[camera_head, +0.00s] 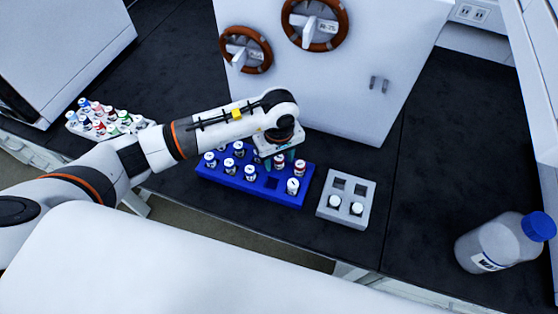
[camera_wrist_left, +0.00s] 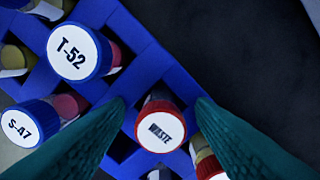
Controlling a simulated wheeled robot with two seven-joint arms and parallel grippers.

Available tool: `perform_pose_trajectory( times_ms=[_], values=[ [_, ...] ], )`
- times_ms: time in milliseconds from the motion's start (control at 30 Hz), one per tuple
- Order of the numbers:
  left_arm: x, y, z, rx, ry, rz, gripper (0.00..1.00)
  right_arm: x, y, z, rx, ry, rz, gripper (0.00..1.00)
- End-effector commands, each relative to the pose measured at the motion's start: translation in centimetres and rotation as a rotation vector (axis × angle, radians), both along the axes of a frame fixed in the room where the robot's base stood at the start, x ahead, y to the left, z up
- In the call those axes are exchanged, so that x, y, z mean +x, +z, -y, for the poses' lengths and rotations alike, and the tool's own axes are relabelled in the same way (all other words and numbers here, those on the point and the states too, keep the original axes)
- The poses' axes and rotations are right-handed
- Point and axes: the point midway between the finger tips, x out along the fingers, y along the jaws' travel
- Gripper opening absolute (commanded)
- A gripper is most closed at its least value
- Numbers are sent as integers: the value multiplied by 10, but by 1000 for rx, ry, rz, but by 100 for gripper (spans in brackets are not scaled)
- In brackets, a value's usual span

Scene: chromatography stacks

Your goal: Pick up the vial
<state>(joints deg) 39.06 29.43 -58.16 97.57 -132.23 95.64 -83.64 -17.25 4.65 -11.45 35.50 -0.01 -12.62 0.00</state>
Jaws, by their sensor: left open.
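The blue rack (camera_head: 238,189) stands on the black bench and holds several white-topped vials; one front slot looks empty. My left gripper (camera_head: 280,159) points down over its back right part. In the left wrist view, my left gripper (camera_wrist_left: 160,104) is open, with a green finger to each side of a vial marked WASTE (camera_wrist_left: 160,130), red under its white top. I cannot tell whether the fingers touch it. A vial marked T-52 (camera_wrist_left: 74,52) and one marked S-47 (camera_wrist_left: 20,126) stand to the left. A red-rimmed vial (camera_wrist_left: 208,166) is partly hidden by the right finger.
A grey block (camera_head: 327,212) with two vials and two empty slots stands right of the rack. A white rack (camera_head: 72,124) of coloured vials is at the left. A white cabinet (camera_head: 340,90) rises close behind the arm.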

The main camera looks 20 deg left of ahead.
Motion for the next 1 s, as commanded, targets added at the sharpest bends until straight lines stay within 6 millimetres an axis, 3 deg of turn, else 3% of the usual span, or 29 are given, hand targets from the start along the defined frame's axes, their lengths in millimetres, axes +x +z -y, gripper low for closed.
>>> perform_pose_trajectory(
  times_ms=[167,467,767,1000],
  values=[
    [0,0,0,0,0,1,50,0,0,0,0,0,0,67],
    [0,0,0,0,0,1,3,0,0,0,0,0,1,67],
    [1,6,0,-1,-1,4,3,1,-2,0,0,0,2,67],
    [2,47,0,-1,-2,8,3,1,-10,-1,1,-1,2,67]
  ],
)
